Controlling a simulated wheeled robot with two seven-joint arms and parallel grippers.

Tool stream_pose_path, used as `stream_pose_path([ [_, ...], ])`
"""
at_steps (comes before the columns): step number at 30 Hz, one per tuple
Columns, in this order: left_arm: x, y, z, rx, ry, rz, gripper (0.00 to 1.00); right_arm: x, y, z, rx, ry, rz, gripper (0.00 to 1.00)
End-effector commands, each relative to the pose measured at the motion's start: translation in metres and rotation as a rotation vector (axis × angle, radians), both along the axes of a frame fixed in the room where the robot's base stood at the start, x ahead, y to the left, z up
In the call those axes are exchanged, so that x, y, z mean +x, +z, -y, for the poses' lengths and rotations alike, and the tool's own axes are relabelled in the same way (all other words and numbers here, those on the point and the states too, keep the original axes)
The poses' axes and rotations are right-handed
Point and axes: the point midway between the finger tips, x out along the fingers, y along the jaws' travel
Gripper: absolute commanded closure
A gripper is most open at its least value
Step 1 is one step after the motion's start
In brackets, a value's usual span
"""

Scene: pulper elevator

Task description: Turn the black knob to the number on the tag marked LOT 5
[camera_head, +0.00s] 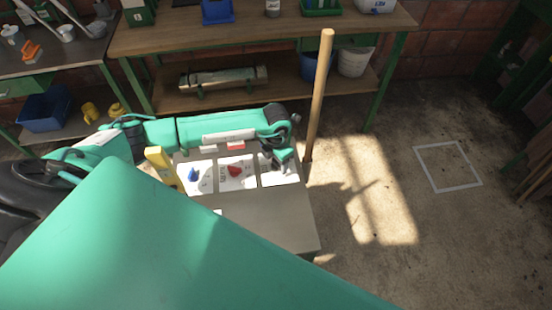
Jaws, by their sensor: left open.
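A grey cabinet (262,222) stands below me with a row of white dial plates on its top. A blue knob (192,175) sits on the left plate and a red knob (235,171) on the middle plate. My left gripper (284,166) is open over the right plate (266,179), pointing down. I cannot make out a black knob; my gripper covers part of that plate. A small white label (217,211) lies at the panel's front edge, its writing too small to read. I cannot pick out the LOT 5 tag. My right gripper is out of view.
A yellow upright piece (160,166) stands at the panel's left. A wooden pole (321,95) rises beside its back right corner. A workbench (260,38) with bins stands behind. Open floor with a white square outline (477,184) lies to the right.

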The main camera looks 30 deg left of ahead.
Motion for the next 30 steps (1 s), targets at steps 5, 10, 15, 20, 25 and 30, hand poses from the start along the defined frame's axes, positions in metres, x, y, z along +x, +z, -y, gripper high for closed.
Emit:
stream_pose_path([
  [5, -0.0001, -0.0026, -0.0002, 0.000, 0.000, -0.001, 0.36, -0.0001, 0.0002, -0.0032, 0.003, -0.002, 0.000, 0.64],
  [10, -0.0001, -0.0024, -0.0003, 0.001, 0.000, 0.000, 0.46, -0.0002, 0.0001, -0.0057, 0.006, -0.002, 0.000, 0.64],
  [15, -0.0001, -0.0022, -0.0003, 0.001, 0.000, 0.000, 0.80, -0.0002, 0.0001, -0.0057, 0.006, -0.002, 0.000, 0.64],
  [20, 0.0000, -0.0021, -0.0002, 0.001, 0.003, 0.000, 0.81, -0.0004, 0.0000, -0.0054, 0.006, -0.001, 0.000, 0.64],
  [25, -0.0001, -0.0023, 0.0000, 0.000, 0.035, 0.000, 0.81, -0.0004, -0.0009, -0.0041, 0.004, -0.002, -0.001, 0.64],
  [30, 0.0000, -0.0027, 0.0005, 0.000, 0.118, 0.000, 0.81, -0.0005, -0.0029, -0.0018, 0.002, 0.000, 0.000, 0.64],
])
